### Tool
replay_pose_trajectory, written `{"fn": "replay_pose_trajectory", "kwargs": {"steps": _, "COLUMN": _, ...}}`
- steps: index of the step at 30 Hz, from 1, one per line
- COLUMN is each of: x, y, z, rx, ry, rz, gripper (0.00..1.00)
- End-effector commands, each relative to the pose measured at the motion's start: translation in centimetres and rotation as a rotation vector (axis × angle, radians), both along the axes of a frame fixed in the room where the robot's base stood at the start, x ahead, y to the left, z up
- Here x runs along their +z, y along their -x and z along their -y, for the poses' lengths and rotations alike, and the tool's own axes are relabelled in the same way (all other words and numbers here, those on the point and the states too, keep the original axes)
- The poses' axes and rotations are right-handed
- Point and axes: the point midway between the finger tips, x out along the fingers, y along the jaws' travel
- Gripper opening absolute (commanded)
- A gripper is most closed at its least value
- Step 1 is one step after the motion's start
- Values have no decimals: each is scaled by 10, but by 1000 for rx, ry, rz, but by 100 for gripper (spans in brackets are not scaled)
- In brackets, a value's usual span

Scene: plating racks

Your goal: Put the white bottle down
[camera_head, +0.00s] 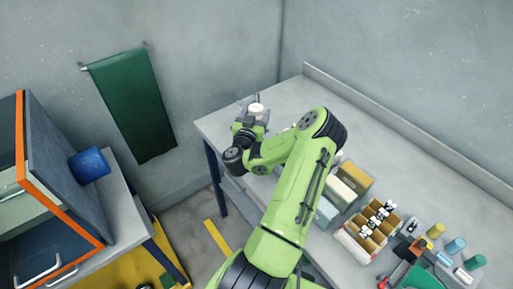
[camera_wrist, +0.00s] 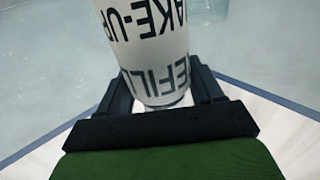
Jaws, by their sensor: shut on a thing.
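The white bottle (camera_wrist: 150,45) fills the upper middle of the wrist view, with dark letters printed on it, some reading "MAKE-UP". My gripper (camera_wrist: 158,92) is shut on the bottle, with one dark finger on each side of it. In the head view the white bottle (camera_head: 256,110) shows as a small white top at my gripper (camera_head: 252,118), over the far left corner of the grey bench (camera_head: 215,124). The bottle's base is hidden in the head view, so I cannot tell whether it touches the bench.
Boxes (camera_head: 354,178) and a divided carton of small bottles (camera_head: 352,243) stand on the bench right of my arm. Coloured cylinders (camera_head: 455,246) stand farther right. A blue cylinder (camera_head: 90,165) is by the cabinet at left. The bench's back right strip is clear.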

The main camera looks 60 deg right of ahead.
Motion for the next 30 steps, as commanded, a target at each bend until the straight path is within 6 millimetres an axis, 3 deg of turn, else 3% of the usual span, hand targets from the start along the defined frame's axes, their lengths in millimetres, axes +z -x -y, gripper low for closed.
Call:
{"fn": "replay_pose_trajectory", "kwargs": {"steps": 15, "x": -101, "y": 3, "z": 2, "rx": -8, "ry": 2, "rz": -1, "gripper": 23}}
{"fn": "replay_pose_trajectory", "kwargs": {"steps": 27, "x": -104, "y": 3, "z": 2, "rx": -7, "ry": 3, "rz": 1, "gripper": 23}}
{"fn": "replay_pose_trajectory", "kwargs": {"steps": 28, "x": -104, "y": 3, "z": 2, "rx": -7, "ry": 1, "rz": 0, "gripper": 69}}
{"fn": "replay_pose_trajectory", "kwargs": {"steps": 30, "x": -104, "y": 3, "z": 2, "rx": -7, "ry": 1, "rz": 0, "gripper": 80}}
